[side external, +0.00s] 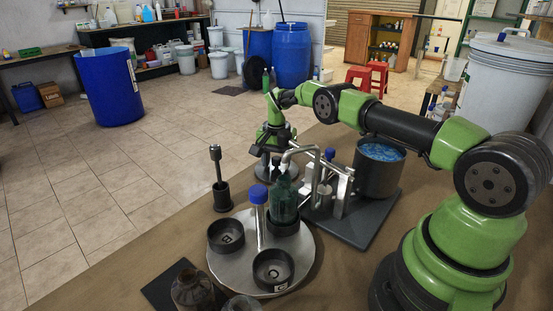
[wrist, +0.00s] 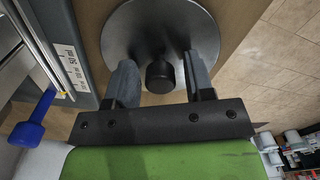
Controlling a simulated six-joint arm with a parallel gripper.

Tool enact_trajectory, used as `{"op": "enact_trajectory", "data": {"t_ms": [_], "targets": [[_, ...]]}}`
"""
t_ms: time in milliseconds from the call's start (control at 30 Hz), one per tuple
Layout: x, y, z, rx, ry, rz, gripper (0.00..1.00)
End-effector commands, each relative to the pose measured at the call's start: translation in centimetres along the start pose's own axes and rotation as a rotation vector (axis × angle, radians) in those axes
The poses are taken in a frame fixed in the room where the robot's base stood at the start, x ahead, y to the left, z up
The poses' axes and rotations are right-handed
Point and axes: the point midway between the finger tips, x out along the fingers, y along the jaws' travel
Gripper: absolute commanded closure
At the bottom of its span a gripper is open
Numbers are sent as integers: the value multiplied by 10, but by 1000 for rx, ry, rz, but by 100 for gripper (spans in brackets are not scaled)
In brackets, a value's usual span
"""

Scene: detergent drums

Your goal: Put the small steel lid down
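The small steel lid (wrist: 120,35) is a round metal disc with a black knob (wrist: 160,77) at its middle, lying on the brown bench. In the wrist view the two fingers of my gripper (wrist: 162,80) stand on either side of the knob. Gaps show between knob and fingers, so my gripper is open. In the side view my gripper (side external: 272,148) points down over the lid (side external: 264,173), close above it. The knob is hard to make out there.
Right of the lid, a dark pot (side external: 377,178) with blue contents stands on a grey platform (side external: 352,230) beside a metal stand. In front, a round steel plate (side external: 247,262) bears black cups, a green bottle (side external: 284,202) and a blue-capped tube (side external: 259,215). A black upright tool (side external: 219,185) stands left.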

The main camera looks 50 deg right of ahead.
Motion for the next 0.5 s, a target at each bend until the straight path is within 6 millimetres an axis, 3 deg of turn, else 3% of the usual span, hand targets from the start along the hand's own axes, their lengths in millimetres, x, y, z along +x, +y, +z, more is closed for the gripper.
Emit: {"op": "enact_trajectory", "data": {"t_ms": [333,500], "targets": [[-3,0,0,0,0,0,46],[-24,-1,-1,0,2,-3,46]]}}
